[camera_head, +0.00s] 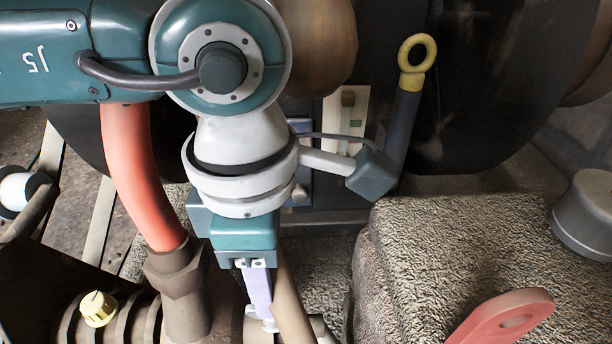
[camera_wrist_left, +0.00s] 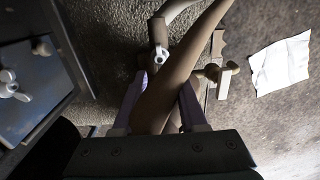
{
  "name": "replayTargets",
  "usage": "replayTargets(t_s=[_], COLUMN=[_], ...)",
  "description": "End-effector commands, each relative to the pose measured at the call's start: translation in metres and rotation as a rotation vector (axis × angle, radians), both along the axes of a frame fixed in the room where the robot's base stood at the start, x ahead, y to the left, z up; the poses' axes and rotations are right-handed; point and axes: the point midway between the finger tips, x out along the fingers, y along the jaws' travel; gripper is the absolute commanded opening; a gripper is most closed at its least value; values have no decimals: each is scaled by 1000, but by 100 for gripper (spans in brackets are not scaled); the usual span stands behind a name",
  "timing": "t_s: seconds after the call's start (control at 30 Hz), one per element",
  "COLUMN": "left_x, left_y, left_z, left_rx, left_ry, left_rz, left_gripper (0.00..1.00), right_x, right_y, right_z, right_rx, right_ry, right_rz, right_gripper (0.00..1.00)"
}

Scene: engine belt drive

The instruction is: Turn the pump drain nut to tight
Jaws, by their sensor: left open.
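My left gripper (camera_head: 262,318) points down at the bottom middle of the head view, beside a tan hose (camera_head: 293,305). In the left wrist view its two lilac fingers (camera_wrist_left: 160,92) stand apart, with the tan hose between or behind them; I cannot tell if they touch it. A brown fitting with a pale metal end (camera_wrist_left: 158,52) lies just beyond the fingertips. A brown handle-like part (camera_wrist_left: 221,72) is to its right. I cannot tell which part is the pump drain nut, or how tight it is. My right gripper does not show.
A red hose (camera_head: 140,175) runs into a brown pipe fitting (camera_head: 183,290) left of my gripper. A small yellow cap (camera_head: 97,308) is at lower left. A red lever (camera_head: 505,318) and a rough block (camera_head: 470,245) are at right. A white sheet (camera_wrist_left: 280,66) lies on the ground.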

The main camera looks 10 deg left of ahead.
Motion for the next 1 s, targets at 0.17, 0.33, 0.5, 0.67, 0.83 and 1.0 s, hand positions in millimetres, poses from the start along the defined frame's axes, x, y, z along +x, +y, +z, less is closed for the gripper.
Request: replayTargets(t_s=[0.17,0.33,0.5,0.67,0.83,1.0], left_x=[0,0,0,0,0,-5], left_y=[1,1,1,1,1,-10], left_z=[30,35,34,34,34,43], left_rx=[1,2,2,1,1,-43], left_ry=[-2,1,1,0,0,14], left_rz=[-1,0,1,0,0,-1], left_gripper=[42,42,42,42,42,42], right_x=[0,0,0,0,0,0], right_y=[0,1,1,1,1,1], right_z=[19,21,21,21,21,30], right_rx=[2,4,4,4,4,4], right_ry=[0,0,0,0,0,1], right_rz=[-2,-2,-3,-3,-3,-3], right_gripper=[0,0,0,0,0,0])
